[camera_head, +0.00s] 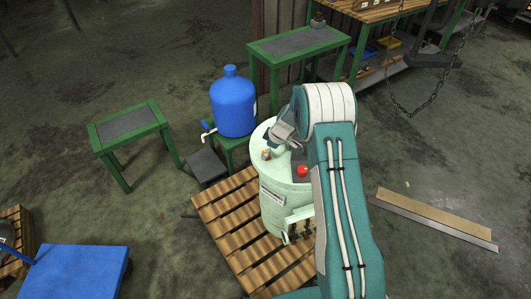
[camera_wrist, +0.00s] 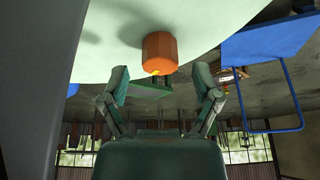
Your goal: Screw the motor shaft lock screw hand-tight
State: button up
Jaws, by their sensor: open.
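An orange six-sided screw head (camera_wrist: 160,48) stands out from a pale green surface (camera_wrist: 205,28) in the wrist view. A small brownish piece (camera_head: 266,154) on top of the pale green disperser drum (camera_head: 272,205) appears to be the same screw in the head view. My gripper (camera_wrist: 161,84) is open, with its two fingers spread left and right of the screw's line and nothing between them. The screw head lies just beyond the fingertips, apart from them. In the head view my gripper (camera_head: 279,134) is over the drum top, partly hidden by my arm.
A red button (camera_head: 302,170) is on the drum top close to my arm. The drum stands on a wooden pallet (camera_head: 232,222). A blue water bottle (camera_head: 233,105) stands at left behind it. Green tables (camera_head: 298,44) stand behind, and planks (camera_head: 435,216) lie on the right floor.

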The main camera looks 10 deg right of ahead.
jog(key=shift+x, duration=0.95)
grip_shut()
jog(key=shift+m, duration=0.3)
jog(key=m, duration=0.2)
jog(key=m+t+h, duration=0.1)
jog(key=m, duration=0.2)
jog(key=shift+t+h, duration=0.3)
jog(key=shift+m+t+h, duration=0.15)
jog(key=shift+m+h, duration=0.45)
jog(key=shift+m, duration=1.1)
jog(key=shift+m+t+h, duration=0.15)
jog(key=shift+m+h, duration=0.45)
jog(key=shift+m, duration=1.1)
jog(key=m+h, duration=0.2)
jog(key=m, duration=0.3)
jog(key=shift+m, duration=0.4)
jog(key=m+g, duration=0.1)
jog(key=m, duration=0.1)
jog(key=m+g+h, duration=0.1)
jog(key=m, duration=0.2)
jog(key=shift+d+m+h, duration=0.1)
jog(key=shift+m+h, duration=0.2)
